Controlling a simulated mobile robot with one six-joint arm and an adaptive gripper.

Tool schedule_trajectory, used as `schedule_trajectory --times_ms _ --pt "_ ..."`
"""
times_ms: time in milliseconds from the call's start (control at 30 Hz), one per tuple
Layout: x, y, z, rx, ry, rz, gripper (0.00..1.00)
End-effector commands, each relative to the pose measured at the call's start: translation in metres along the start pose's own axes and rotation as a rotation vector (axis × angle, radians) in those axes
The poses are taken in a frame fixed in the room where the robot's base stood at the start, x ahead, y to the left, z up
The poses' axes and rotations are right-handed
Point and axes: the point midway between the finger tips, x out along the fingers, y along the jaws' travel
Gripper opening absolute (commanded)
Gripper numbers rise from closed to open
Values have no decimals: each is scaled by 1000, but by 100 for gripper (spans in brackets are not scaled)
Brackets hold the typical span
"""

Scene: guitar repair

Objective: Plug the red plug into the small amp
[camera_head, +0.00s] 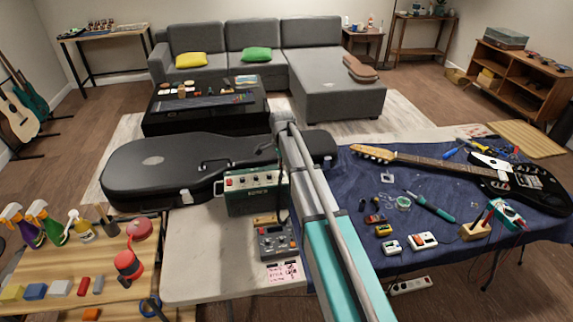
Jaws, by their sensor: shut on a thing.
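The small amp (254,200) is a dark green box with a light control panel along its top front edge and several knobs. It stands upright on the pale table, left of my arm and in front of the black guitar case. My arm crosses the middle of the picture, from the bottom edge up to a joint just above and right of the amp. A thin dark line runs down between the amp and the arm; I cannot tell what it is. My gripper cannot be made out; the arm hides the area right of the amp. I cannot make out the red plug.
A grey pedal box (275,241) and a pink note (284,273) are in front of the amp. The black guitar case (170,172) lies behind it. The blue cloth (350,235) at right bears tools, small boxes and a black electric guitar (510,185). The pale table's left front (205,265) is clear.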

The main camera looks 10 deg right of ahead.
Motion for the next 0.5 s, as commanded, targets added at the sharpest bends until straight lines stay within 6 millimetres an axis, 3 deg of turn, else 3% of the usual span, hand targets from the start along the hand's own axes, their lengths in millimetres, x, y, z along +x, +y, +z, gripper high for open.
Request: schedule_trajectory --times_ms 500 --pt "7 0 0 0 0 0 0"
